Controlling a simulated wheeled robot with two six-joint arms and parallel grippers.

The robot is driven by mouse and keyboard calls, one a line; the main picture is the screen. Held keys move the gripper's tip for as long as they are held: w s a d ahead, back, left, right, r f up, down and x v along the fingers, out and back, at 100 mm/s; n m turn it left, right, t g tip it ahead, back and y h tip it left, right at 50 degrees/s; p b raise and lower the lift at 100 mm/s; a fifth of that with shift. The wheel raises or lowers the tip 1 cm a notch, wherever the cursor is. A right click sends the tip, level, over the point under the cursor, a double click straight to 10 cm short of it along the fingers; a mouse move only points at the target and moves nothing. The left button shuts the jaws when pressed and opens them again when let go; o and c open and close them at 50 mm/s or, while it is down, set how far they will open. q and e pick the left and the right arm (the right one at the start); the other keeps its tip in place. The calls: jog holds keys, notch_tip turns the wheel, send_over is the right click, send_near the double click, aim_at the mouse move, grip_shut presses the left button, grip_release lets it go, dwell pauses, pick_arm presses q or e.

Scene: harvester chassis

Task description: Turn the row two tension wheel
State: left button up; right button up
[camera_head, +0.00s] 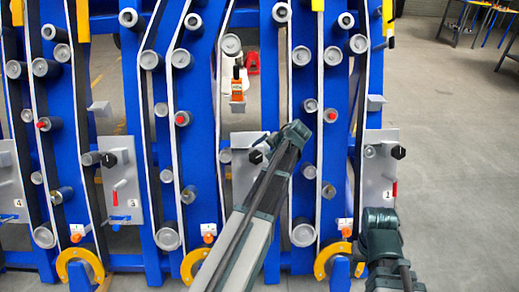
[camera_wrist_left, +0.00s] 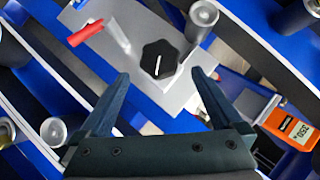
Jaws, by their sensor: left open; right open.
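The row two tension wheel is a black lobed knob (camera_wrist_left: 158,60) with a white line, on a grey plate (camera_wrist_left: 182,92) in the left wrist view. In the head view the plate (camera_head: 243,172) is partly covered by my left arm, and the knob (camera_head: 256,156) shows at the arm's edge. My left gripper (camera_wrist_left: 161,75) is open, its fingers apart on either side of the knob in the picture. I see no clear contact. The fingers are hard to make out in the head view. My right arm is at lower right; its gripper fingers do not show.
A red-handled lever (camera_wrist_left: 86,33) sits beside the knob. An orange device (camera_head: 237,88) stands above the row two plate. Plate 3 (camera_head: 121,180) is to the left, plate 1 (camera_head: 378,170) to the right. Rollers and belts surround them. Open floor (camera_head: 450,170) lies right.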

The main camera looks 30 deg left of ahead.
pick_arm(q)
jog(key=p+v, duration=0.4)
jog(key=v, duration=0.3)
jog(key=shift+d+r+p, duration=0.15)
jog(key=shift+r+p, duration=0.05)
jog(key=shift+p, duration=0.1)
jog(key=s+d+r+m+g+h+p, duration=0.1)
jog(key=s+d+r+h+p, duration=0.1)
jog(key=s+d, duration=1)
jog(key=s+d+r+m+g+h+p, duration=0.1)
jog(key=s+d+h+p, duration=0.3)
jog(key=s+d, duration=0.9)
jog(key=d+r+m+p, duration=0.1)
jog(key=d+p, duration=0.2)
jog(key=shift+r+m+g+h+p, duration=0.25)
jog(key=shift+m+g+h+p, duration=0.05)
